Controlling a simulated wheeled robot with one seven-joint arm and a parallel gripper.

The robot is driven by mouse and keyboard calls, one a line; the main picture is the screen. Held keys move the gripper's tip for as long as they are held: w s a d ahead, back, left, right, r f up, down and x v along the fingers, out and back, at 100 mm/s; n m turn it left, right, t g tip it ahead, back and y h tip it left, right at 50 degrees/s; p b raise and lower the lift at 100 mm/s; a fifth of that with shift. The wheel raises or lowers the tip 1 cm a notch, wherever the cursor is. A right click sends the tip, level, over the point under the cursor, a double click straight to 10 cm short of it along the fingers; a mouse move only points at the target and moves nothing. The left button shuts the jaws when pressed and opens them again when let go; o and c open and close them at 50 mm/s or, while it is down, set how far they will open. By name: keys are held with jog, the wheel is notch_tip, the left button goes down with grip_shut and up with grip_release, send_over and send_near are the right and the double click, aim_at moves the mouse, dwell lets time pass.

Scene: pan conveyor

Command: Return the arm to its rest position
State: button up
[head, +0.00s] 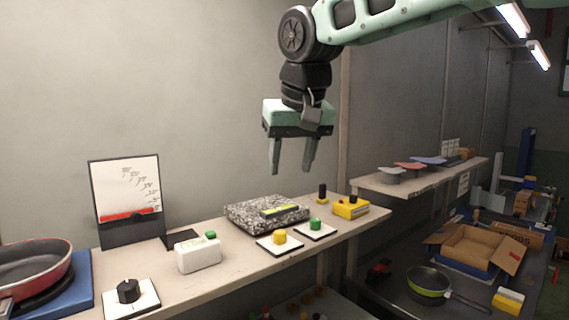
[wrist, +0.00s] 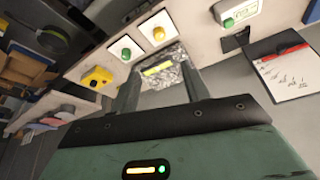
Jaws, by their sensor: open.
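My gripper (head: 291,168) hangs from my green and black arm, fingers pointing down, in the upper middle of the head view. Its two fingers are apart with nothing between them. It is in the air, well above the bench (head: 226,262). In the wrist view the fingers (wrist: 160,92) show against the bench, with the speckled block (wrist: 168,72) beyond them. The speckled block also shows in the head view (head: 247,216), below the gripper. Nothing touches the gripper.
A red pan (head: 35,262) sits on a blue base at left. A dial (head: 128,291), a white box (head: 198,254), yellow (head: 279,237) and green (head: 316,224) buttons and a yellow box (head: 351,207) stand on the bench. An open carton (head: 470,247) and a green pan (head: 429,283) lie at right.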

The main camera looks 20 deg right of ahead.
jog(key=s+a+f+n+g+b, duration=0.1)
jog(key=s+a+f+n, duration=0.15)
jog(key=s+f, duration=0.3)
jog(key=s+a+f+n+g+y, duration=0.1)
jog(key=s+a+f, duration=0.25)
jog(key=f, duration=0.25)
jog(key=s+a+f+n+g+b, duration=0.1)
jog(key=s+a+f, duration=0.1)
jog(key=s+f, duration=0.35)
jog(key=s+d+f+n+g+b, duration=0.1)
jog(key=s+d+f+n, duration=0.1)
jog(key=s+f, duration=0.9)
jog(key=shift+s+f+n+g, duration=0.35)
jog(key=shift+s+n, duration=0.2)
jog(key=shift+n, duration=0.2)
